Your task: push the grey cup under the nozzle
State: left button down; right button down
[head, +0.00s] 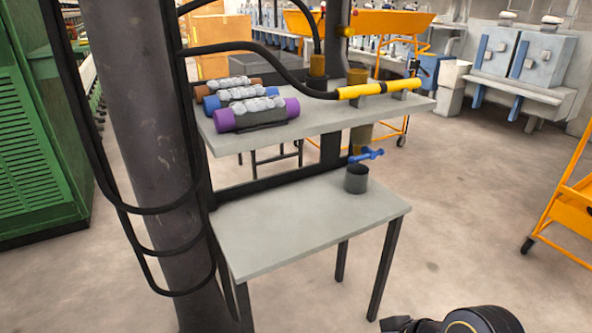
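The grey cup (356,180) stands upright near the back right of the lower grey table (300,225). A blue tap handle (367,155) shows just above the cup's rim, in front of a brass cylinder (360,137). The nozzle itself cannot be made out clearly, so I cannot tell whether the cup is directly under it. A black part of my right arm shows at the bottom edge, well in front of the table and apart from the cup. No fingertips of either gripper are visible.
The upper shelf (325,122) holds purple, blue and brown rolls at left and a yellow tube (378,89) with a black hose. A dark column (150,150) with hanging cables stands left of the table. An orange cart (570,205) is at right. The lower tabletop is otherwise clear.

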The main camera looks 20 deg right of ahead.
aim_at(356, 176)
jog(key=i+l+u, duration=0.15)
jog(key=l+u, duration=0.3)
jog(key=l, duration=0.4)
jog(key=l+u, duration=0.5)
jog(key=l, duration=2.6)
jog(key=k, duration=0.1)
